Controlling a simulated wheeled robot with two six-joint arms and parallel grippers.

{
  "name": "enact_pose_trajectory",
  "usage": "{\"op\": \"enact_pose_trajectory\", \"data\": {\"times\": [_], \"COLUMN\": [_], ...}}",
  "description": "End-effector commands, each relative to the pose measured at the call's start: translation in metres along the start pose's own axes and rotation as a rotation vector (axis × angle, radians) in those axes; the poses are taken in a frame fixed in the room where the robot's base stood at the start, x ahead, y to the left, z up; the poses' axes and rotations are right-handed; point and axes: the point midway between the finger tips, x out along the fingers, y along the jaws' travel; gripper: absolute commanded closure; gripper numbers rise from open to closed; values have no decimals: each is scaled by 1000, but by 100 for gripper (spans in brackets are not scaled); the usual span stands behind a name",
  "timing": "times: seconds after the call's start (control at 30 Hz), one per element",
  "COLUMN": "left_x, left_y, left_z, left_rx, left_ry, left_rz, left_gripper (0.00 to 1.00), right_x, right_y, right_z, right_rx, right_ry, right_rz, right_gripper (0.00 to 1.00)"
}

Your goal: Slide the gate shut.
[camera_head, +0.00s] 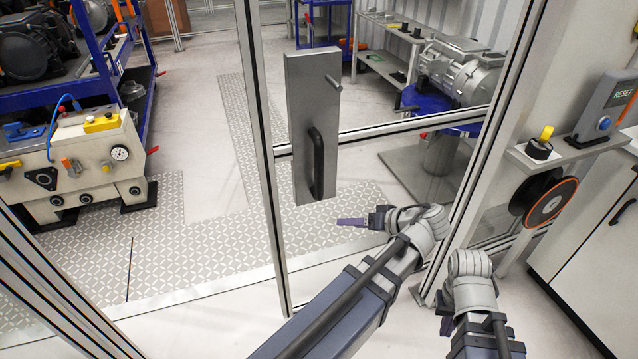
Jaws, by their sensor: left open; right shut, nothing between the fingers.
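The gate (264,150) is a clear panel in a metal frame. Its left upright stands near the middle of the view, with an open gap to its left. A grey plate (301,103) with a peg and a black vertical handle (316,163) sits just right of that upright. My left gripper (352,222) is open and empty, below and to the right of the handle, apart from it. Its purple fingertip points left. My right arm's wrist (471,265) shows to the right, near the foot of the frame; its fingers are hidden.
A metal post (50,285) stands at the lower left, across the gap. Beyond are a machine cart (85,160) and a motor on a blue stand (435,103). At right, a shelf (560,155) holds a reset box (606,108), with a cable reel (548,200) below.

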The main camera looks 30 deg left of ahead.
Motion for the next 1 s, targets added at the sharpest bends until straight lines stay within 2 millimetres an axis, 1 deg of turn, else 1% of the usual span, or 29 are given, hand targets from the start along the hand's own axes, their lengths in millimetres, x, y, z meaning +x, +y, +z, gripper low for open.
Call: {"op": "enact_pose_trajectory", "data": {"times": [0.03, 0.1, 0.2, 0.33, 0.4, 0.5, 0.67, 0.77, 1.0], "left_x": [16, 22, 23, 19, 17, 14, 16, 25, 55], "left_y": [5, -4, -16, -27, -31, -34, -37, -42, -57], "left_z": [-13, -36, -63, -85, -92, -97, -99, -103, -118], "left_rx": [-116, -278, -466, -624, -672, -704, -710, -710, -708], "left_ry": [75, 192, 346, 494, 542, 575, 580, 578, 577], "left_rz": [-67, -144, -215, -257, -266, -270, -272, -274, -273], "left_gripper": [38, 38, 38, 38, 38, 38, 38, 38, 38], "right_x": [22, 34, 46, 56, 58, 58, 57, 57, 57], "right_y": [-2, -3, -4, -5, -6, -6, -6, -6, -6], "right_z": [-1, -2, -3, -3, -3, -3, -3, -3, -3], "right_rx": [0, 0, 0, 0, 0, 0, 0, 0, 0], "right_ry": [0, 0, 0, 0, 0, 0, 0, 0, 0], "right_rz": [0, 0, 0, 0, 0, 0, 0, 0, 0], "right_gripper": [100, 100, 100, 100, 100, 100, 100, 100, 100]}}
